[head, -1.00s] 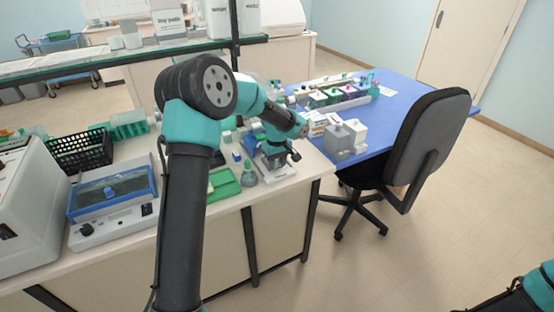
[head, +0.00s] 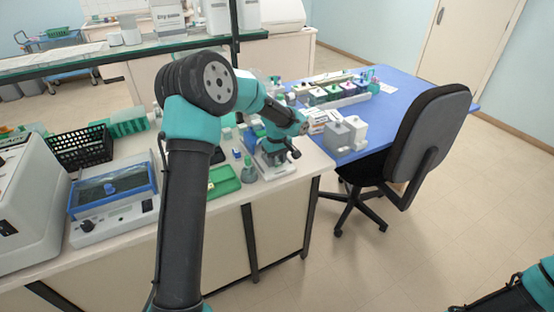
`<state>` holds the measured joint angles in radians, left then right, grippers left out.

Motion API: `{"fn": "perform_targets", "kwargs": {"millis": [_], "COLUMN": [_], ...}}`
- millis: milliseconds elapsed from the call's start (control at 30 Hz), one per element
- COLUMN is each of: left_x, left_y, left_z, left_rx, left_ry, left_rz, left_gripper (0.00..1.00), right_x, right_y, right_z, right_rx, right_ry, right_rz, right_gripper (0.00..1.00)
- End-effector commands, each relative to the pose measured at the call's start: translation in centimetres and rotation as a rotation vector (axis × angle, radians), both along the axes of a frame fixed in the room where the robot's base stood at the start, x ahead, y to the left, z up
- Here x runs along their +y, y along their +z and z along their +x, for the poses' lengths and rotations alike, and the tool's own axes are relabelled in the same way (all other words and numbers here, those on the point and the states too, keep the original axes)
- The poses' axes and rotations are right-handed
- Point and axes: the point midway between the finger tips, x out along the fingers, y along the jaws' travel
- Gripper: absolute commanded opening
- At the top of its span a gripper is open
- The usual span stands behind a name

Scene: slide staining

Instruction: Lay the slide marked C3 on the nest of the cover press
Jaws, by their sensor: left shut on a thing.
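My left gripper (head: 283,143) is small and partly covered by my own wrist. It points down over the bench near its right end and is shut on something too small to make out. I cannot see a slide or read the mark C3. A device with a pale base (head: 284,172) and dark knobs stands below and close to the gripper. I cannot tell whether it is the cover press, and no nest shows clearly. My right gripper is out of view; only a bit of that arm shows at the lower right.
A green tray (head: 223,181) and a small grey-green bottle (head: 248,173) stand left of the device. A blue-lidded instrument (head: 112,192) and a black basket (head: 80,148) are further left. The blue table (head: 408,96) holds jars and grey-white blocks. An office chair (head: 430,140) stands beside it.

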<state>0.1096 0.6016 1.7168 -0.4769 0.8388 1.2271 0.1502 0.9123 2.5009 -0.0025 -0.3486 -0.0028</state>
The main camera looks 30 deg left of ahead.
Motion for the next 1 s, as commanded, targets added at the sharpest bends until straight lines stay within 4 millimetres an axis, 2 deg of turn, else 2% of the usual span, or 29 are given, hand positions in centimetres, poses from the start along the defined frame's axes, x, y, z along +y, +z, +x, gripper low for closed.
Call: {"fn": "perform_targets", "kwargs": {"millis": [333,700,733,1000], "left_x": [-0.05,0.0,0.0,0.06], "left_y": [-0.99,-1.22,-1.22,-1.26], "left_z": [-0.17,-0.29,-0.3,-0.39], "left_rx": [0.009,0.011,0.012,0.015], "left_ry": [0.0,0.001,0.001,0.003], "left_rz": [-0.004,-0.005,-0.004,-0.005], "left_gripper": [0.1,0.1,0.36,0.62], "right_x": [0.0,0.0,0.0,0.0], "right_y": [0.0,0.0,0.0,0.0], "right_z": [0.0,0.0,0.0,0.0], "right_rx": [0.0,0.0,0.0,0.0], "right_ry": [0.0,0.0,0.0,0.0], "right_rz": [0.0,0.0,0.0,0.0], "right_gripper": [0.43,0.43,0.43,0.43]}}
